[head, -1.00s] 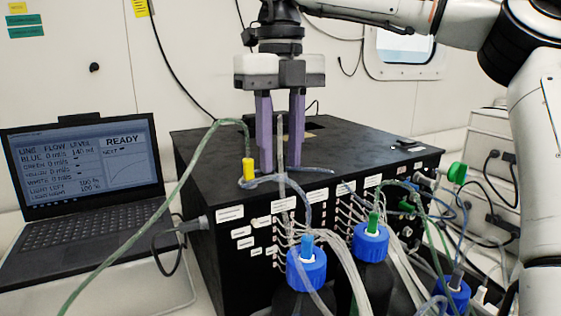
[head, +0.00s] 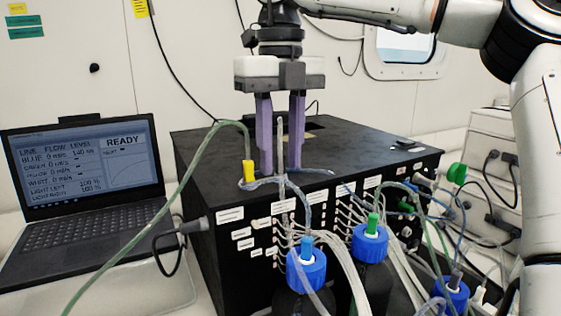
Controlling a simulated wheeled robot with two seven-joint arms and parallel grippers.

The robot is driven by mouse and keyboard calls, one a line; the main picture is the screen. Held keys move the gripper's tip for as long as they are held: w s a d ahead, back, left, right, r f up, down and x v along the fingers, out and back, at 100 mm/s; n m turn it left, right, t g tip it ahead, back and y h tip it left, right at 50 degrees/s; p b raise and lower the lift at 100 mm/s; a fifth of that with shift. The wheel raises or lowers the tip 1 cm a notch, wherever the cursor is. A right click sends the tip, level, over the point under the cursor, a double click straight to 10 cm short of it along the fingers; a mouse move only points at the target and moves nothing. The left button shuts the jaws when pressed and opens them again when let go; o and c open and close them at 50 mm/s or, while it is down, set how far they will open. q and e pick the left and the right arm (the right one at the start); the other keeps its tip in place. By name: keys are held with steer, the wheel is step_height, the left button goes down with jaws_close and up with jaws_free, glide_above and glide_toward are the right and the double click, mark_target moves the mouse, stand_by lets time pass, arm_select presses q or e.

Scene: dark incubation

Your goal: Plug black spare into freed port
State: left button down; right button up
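My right gripper (head: 281,168) hangs pointing down over the front part of the black box's top (head: 350,160). Its two purple fingers are apart. A clear upright tube (head: 280,140) shows between them in the picture; I cannot tell that it is held. A yellow plug (head: 249,173) on a green tube stands just left of the fingers. A small dark piece (head: 405,144) lies on the box top at the right; I cannot tell whether it is the black spare. The freed port cannot be made out among the labelled ports on the front. My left gripper is not in view.
Bottles with blue caps (head: 306,268) (head: 369,240) stand before the box, with blue and green plugs on top. Many clear tubes (head: 350,270) crowd the front. An open laptop (head: 85,165) stands at left, showing READY. The box top's right half is mostly clear.

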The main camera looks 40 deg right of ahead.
steer(key=shift+p, duration=0.3)
jaws_close()
stand_by(0.3)
steer(key=shift+r, duration=0.15)
steer(key=shift+r+p, duration=0.5)
steer(key=shift+r, duration=2.4)
